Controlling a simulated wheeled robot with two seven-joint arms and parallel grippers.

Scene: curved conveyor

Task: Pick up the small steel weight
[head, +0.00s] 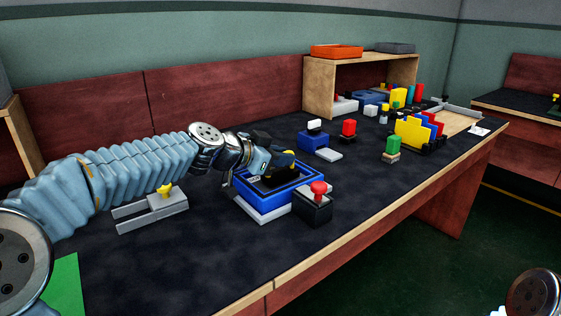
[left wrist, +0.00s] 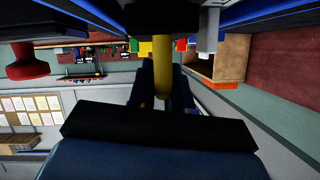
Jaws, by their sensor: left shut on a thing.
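My left gripper (head: 280,168) reaches down over a blue open tray (head: 248,207). It is shut on a yellow grip (left wrist: 162,70), which stands between the fingers in the left wrist view. A dark body (left wrist: 163,15) shows at the top end of that grip. In the head view the gripper partly hides what is in the tray. I cannot tell whether the held thing is the small steel weight. A grey block (head: 168,203) with a yellow knob (head: 165,190) stands to the left of the tray. My right gripper is not in view.
A black box with a red button (head: 318,188) stands close to the tray's right front corner. A small blue box (head: 313,141) and a red-topped piece (head: 348,129) stand behind. A wooden shelf (head: 319,88) is at the back.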

